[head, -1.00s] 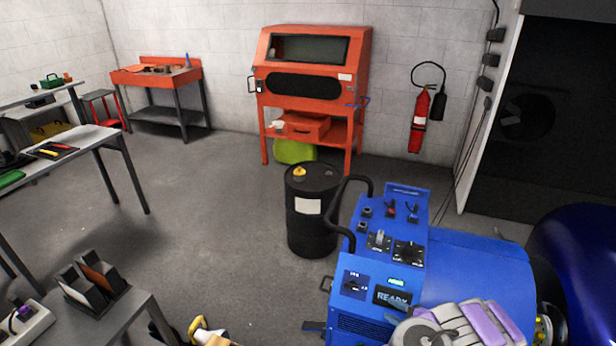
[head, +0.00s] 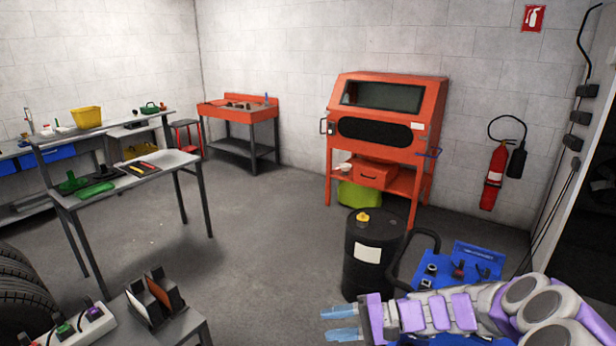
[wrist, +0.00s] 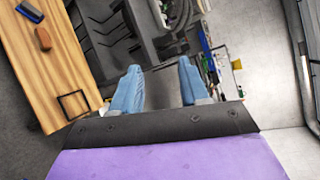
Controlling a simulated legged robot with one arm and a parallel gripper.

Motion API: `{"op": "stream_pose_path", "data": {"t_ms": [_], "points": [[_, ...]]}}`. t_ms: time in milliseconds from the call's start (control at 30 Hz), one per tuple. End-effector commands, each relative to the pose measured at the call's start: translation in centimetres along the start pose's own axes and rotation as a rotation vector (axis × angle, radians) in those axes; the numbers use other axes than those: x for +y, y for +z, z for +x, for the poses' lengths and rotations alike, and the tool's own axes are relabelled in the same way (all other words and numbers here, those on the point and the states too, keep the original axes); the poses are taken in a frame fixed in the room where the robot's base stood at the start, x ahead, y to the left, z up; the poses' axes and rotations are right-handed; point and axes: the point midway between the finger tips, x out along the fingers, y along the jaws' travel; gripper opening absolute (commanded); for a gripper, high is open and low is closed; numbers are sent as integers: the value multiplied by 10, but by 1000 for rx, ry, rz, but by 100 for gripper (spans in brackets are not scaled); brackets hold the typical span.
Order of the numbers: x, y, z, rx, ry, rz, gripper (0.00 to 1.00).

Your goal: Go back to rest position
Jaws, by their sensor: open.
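My gripper (head: 340,323) is at the bottom of the head view, with its two light blue fingers pointing left. My grey and purple arm reaches in from the right edge. In the wrist view the two blue fingers (wrist: 158,88) are spread apart with nothing between them. The blue dynamometer (head: 480,258) is behind my arm, which hides most of it.
A black drum (head: 370,278) stands just beyond my gripper. A grey table (head: 120,180) is at left, with a tyre (head: 22,298) and a small stand (head: 190,325) in front. An orange cabinet (head: 385,130) is at the back. The middle floor is clear.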

Motion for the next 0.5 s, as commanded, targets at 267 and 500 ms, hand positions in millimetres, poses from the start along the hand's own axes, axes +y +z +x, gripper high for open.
{"op": "stream_pose_path", "data": {"t_ms": [267, 500], "points": [[-11, 105, 29, -149, 298, -126, 45], [10, 179, 24, -196, 579, -207, 45]]}}
